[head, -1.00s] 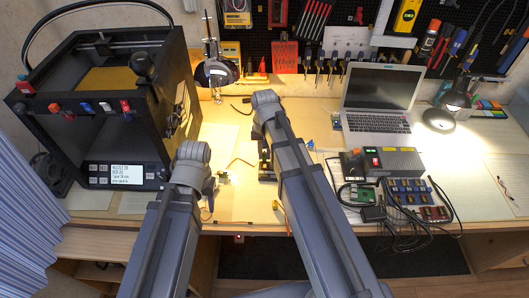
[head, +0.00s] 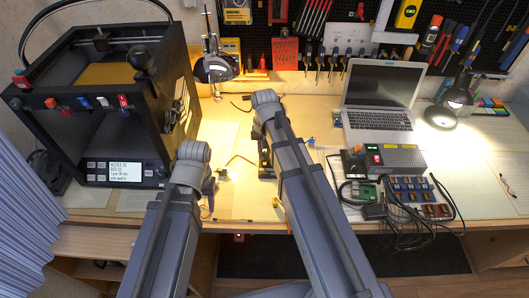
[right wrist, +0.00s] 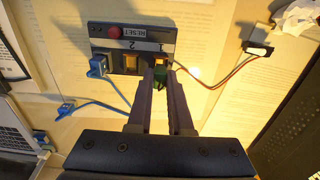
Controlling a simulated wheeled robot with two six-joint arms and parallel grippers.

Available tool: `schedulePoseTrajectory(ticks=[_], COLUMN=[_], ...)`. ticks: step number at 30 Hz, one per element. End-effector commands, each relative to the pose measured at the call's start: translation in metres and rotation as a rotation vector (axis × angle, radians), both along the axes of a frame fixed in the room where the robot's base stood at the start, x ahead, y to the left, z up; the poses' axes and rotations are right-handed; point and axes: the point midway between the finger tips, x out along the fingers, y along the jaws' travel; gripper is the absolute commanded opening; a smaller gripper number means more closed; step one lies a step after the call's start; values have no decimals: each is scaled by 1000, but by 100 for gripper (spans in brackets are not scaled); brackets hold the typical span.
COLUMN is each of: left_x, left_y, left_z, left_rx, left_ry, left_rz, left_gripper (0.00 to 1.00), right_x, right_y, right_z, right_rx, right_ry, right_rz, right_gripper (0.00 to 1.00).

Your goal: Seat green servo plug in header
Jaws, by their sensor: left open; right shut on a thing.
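The green servo plug (right wrist: 160,79) is between the fingertips of my right gripper (right wrist: 160,77) in the right wrist view. It is at the front of the right-hand yellow header (right wrist: 161,61) on a dark block. I cannot tell how deep it sits, as the fingers cover its sides. In the head view my right gripper is mostly hidden behind its own arm. My left gripper (head: 209,188) is open and empty, low over the bench to the left of the right arm.
The dark block (right wrist: 128,45) has a red reset button, a second yellow header and a blue plug (right wrist: 98,66) on a blue cable. Red and black wires run to a black-and-white part (right wrist: 257,48). A printer (head: 110,110) stands left; a laptop (head: 380,95) stands right.

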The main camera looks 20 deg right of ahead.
Motion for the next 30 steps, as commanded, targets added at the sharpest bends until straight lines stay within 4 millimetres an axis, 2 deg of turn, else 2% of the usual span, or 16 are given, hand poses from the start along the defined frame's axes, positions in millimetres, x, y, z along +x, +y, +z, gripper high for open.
schedulePoseTrajectory(ticks=[14, 30], left_x=[0, 0], left_y=[0, 0], left_z=[-1, -14], left_rx=[0, 0], left_ry=[0, 0], left_rz=[0, 0], left_gripper=[50, 50], right_x=[0, 0], right_y=[0, 0], right_z=[-1, -14], right_rx=[0, 0], right_ry=[0, 0], right_rz=[0, 0], right_gripper=[0, 0])
